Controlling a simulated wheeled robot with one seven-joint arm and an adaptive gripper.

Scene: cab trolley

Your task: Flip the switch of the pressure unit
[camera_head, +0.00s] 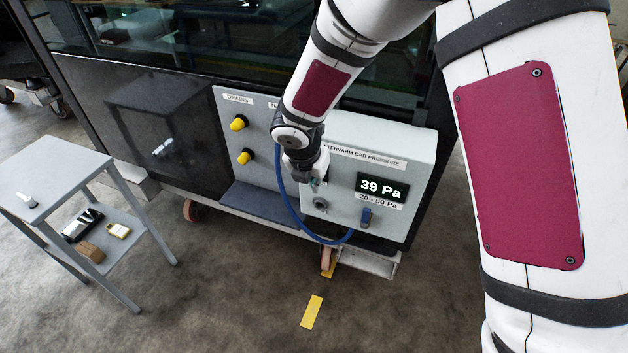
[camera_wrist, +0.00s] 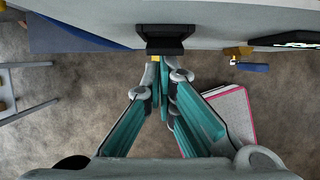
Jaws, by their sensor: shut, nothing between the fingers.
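The pressure unit (camera_head: 418,160) is a light grey box labelled cab pressure on the trolley side. Its display (camera_head: 382,188) reads 39 Pa, above a 20 - 50 Pa label. My gripper (camera_head: 316,182) is shut and empty at the left part of its front, partly covering it. In the wrist view, my gripper's fingertips (camera_wrist: 163,72) meet just below a black block (camera_wrist: 165,38) on the panel, with a yellow bit at its lower edge. I cannot tell whether they touch. A blue-handled part (camera_head: 366,217) sits under the display.
A blue hose (camera_head: 291,207) loops below the unit. Two yellow knobs (camera_head: 240,123) are on the panel to the left. A grey side table (camera_head: 50,172) with small items stands at the left. A pink-edged grey object (camera_wrist: 232,115) shows below my gripper.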

